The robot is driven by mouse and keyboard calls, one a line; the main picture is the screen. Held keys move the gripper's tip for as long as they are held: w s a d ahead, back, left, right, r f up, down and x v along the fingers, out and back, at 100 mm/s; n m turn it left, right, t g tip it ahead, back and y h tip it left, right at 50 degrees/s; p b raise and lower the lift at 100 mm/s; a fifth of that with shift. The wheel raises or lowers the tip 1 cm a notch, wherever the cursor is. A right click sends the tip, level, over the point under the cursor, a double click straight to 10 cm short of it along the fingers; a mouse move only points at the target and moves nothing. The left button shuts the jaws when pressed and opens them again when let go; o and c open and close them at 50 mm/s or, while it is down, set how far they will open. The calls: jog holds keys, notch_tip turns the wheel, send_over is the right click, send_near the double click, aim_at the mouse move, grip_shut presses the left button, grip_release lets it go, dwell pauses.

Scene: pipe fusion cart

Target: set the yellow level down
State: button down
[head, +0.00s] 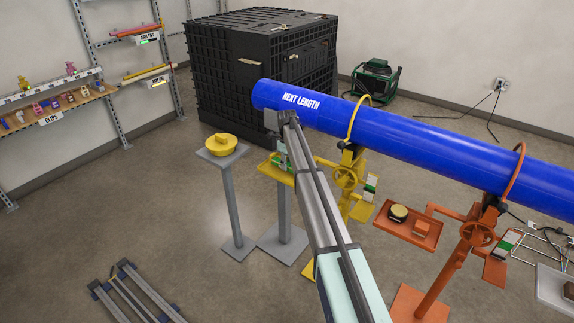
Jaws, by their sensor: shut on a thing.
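My gripper (279,121) is at the far end of my long grey arm, in front of the left end of the blue pipe. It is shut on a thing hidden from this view. I cannot make out the yellow level for certain. A yellow stand (345,176) with a handwheel is under the pipe, and its yellow tray (266,168) shows left of my arm. A small green and white piece shows above that tray, partly behind my arm; I cannot tell what it is.
The blue pipe (430,140) also crosses an orange stand (477,234) with an orange tray (396,231). A grey pedestal (231,195) carries a yellow round thing (222,143). A black crate (225,75) stands behind. Shelves line the left wall.

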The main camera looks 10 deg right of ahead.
jog(key=shift+f, duration=0.65)
jog(key=c, duration=0.8)
grip_release()
jog(key=shift+f, duration=0.1)
jog(key=shift+o, duration=0.2)
notch_tip(320, 180, up, 12)
jog(key=b, duration=0.3)
jog(key=shift+b, duration=0.3)
